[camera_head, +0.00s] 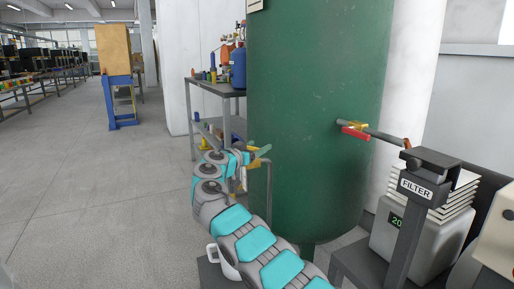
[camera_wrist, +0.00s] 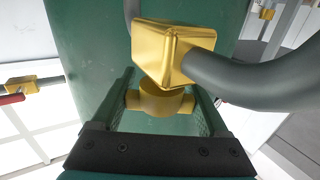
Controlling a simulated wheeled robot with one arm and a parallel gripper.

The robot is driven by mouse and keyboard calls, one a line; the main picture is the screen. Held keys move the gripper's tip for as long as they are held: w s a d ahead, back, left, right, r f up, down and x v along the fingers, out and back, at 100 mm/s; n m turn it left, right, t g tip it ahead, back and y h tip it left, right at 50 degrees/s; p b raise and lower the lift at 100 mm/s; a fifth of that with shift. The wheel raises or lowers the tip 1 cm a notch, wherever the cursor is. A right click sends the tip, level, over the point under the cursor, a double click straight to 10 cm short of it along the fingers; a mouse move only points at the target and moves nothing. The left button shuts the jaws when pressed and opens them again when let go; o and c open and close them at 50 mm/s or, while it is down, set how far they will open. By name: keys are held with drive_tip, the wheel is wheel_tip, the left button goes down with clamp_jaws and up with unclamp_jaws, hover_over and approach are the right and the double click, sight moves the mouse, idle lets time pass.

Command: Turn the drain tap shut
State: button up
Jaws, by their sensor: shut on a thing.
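The drain tap has a brass body (camera_wrist: 172,48) on a bent grey pipe (camera_wrist: 250,80), with a round brass boss (camera_wrist: 160,101) below the body in the wrist view. My forearm hides part of the tap in the head view.
A second tap with a red lever (camera_head: 355,132) sits on a pipe at the tank's right. A post marked FILTER (camera_head: 416,188) and a grey box (camera_head: 425,250) stand at the right. A shelf with bottles (camera_head: 215,87) stands behind left. The left floor is open.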

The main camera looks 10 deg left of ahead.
sight(250, 147)
drive_tip(key=shift+c, duration=1)
drive_tip(key=shift+f+n+y+b, duration=0.15)
drive_tip(key=shift+n+y+b, duration=0.2)
drive_tip(key=shift+b, duration=0.75)
drive_tip(key=shift+w+f+n+t+y+b, duration=0.15)
drive_tip(key=shift+n+t+y+b, duration=0.3)
drive_tip(key=shift+y+b, duration=0.55)
drive_tip(key=shift+s+a+r+n+g+y, duration=0.1)
drive_tip(key=shift+a+n+g+y, duration=0.35)
drive_tip(key=shift+n+y, duration=1.65)
drive_tip(key=shift+s+a+r+n+g+y, duration=0.2)
drive_tip(key=shift+a+n+y, duration=0.35)
drive_tip(key=shift+n+y, duration=1.6)
drive_tip(key=shift+w+a+r+n+g+y, duration=0.1)
drive_tip(key=shift+a+n+g+y, duration=0.55)
drive_tip(key=shift+y, duration=2.65)
drive_tip(key=shift+s+f+n, duration=0.1)
drive_tip(key=shift+f+n, duration=0.05)
drive_tip(key=shift+n, duration=0.25)
